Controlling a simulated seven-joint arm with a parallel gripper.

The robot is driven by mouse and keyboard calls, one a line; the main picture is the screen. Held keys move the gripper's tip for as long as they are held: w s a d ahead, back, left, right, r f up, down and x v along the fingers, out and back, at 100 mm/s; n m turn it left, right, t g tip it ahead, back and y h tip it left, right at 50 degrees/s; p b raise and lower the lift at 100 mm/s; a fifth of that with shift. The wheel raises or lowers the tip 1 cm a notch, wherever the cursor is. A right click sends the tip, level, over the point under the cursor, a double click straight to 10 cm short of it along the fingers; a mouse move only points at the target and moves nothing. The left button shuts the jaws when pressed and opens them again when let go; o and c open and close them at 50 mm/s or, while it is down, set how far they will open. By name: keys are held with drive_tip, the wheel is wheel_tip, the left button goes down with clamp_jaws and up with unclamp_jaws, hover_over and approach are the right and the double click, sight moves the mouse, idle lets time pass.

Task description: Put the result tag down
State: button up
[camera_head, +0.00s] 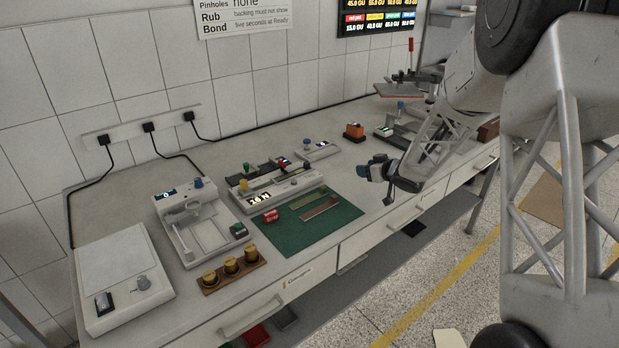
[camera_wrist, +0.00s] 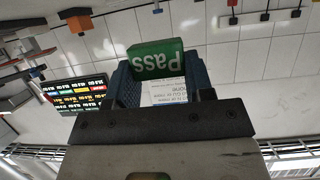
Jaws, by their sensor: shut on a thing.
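The green result tag (camera_wrist: 155,61) reads "Pass" upside down in the wrist view. It sits between the two dark blue fingers of my gripper (camera_wrist: 160,82), which is shut on it. In the head view my gripper (camera_head: 371,172) is above the right part of the bench, to the right of the green mat, apart from the bench top. The tag cannot be made out there. A red block (camera_head: 270,216) lies at the left edge of the green mat (camera_head: 290,238).
The white bench (camera_head: 335,180) has free room right of the mat. A small green block (camera_head: 238,230) stands by a grey device (camera_head: 190,225). A wooden rack with brass weights (camera_head: 231,272) is at the front left. An orange block (camera_head: 354,131) stands farther back.

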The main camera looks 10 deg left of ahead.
drive_tip(key=s+a+r+n+g+y, duration=0.1)
drive_tip(key=s+a+n+g, duration=0.1)
drive_tip(key=s+a, duration=0.2)
drive_tip(key=s+a+r+n+g+y, duration=0.1)
drive_tip(key=s+a, duration=0.4)
drive_tip(key=a, duration=0.5)
drive_tip(key=shift+s+a+n+g+y, duration=0.25)
drive_tip(key=shift+n+g+y, duration=0.25)
drive_tip(key=shift+n+g, duration=0.35)
drive_tip(key=shift+t, duration=0.25)
drive_tip(key=w+a, duration=0.1)
drive_tip(key=w, duration=0.4)
drive_tip(key=w+a+f, duration=0.1)
drive_tip(key=w+a, duration=0.1)
drive_tip(key=w, duration=0.3)
drive_tip(key=w+a, duration=0.1)
drive_tip(key=w, duration=0.4)
drive_tip(key=shift+w+a+f, duration=0.1)
drive_tip(key=shift+a+f, duration=0.15)
drive_tip(key=shift+a, duration=0.1)
drive_tip(key=shift+f, duration=1.75)
drive_tip(key=shift+f, duration=0.6)
drive_tip(key=o, duration=1)
drive_tip(key=shift+f, duration=0.1)
drive_tip(key=shift+c, duration=0.2)
